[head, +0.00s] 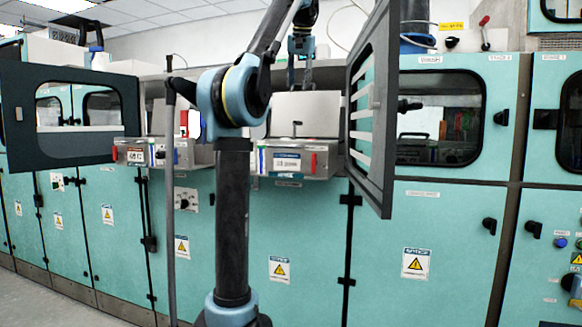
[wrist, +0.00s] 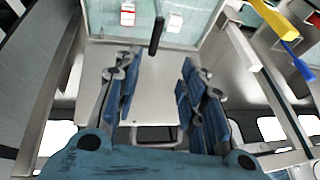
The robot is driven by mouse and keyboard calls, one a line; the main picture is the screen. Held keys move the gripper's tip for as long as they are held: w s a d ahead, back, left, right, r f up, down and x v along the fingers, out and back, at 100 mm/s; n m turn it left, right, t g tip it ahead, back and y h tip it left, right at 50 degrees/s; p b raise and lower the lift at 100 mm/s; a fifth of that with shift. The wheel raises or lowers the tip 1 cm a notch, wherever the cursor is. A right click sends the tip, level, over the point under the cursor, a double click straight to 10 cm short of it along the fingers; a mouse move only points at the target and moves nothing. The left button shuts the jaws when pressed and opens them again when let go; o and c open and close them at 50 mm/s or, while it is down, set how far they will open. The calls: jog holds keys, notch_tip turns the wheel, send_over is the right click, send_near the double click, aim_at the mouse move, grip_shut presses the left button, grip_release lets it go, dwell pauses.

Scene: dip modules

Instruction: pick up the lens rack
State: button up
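A grey metal box-like unit (head: 304,113) stands in the open bay at the middle of the head view. It has a small dark handle on its front; I cannot tell for sure that it is the lens rack. In the wrist view its flat pale top (wrist: 155,98) lies below my gripper, with the dark handle (wrist: 157,36) at the far edge. My gripper (head: 301,78) points down above the unit, apart from it. In the wrist view my gripper (wrist: 157,78) has its fingers wide apart with nothing between them.
An open dark-framed door (head: 374,115) stands close right of the bay. Another open door (head: 60,115) is at the left. A labelled ledge (head: 290,163) with a red part juts out below the unit. Yellow (wrist: 268,18) and blue (wrist: 288,45) bars show at the wrist view's upper right.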

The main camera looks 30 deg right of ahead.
send_over(297, 124)
jog(key=w+d, duration=0.1)
jog(key=w, duration=0.1)
jog(key=f, duration=1)
jog(key=shift+s+f, duration=0.25)
jog(key=shift+f, duration=0.05)
jog(key=shift+s+x, duration=0.15)
jog(key=shift+x, duration=1.2)
jog(key=shift+s+x, duration=0.15)
jog(key=shift+x, duration=1.25)
jog(key=shift+f, duration=0.1)
grip_shut()
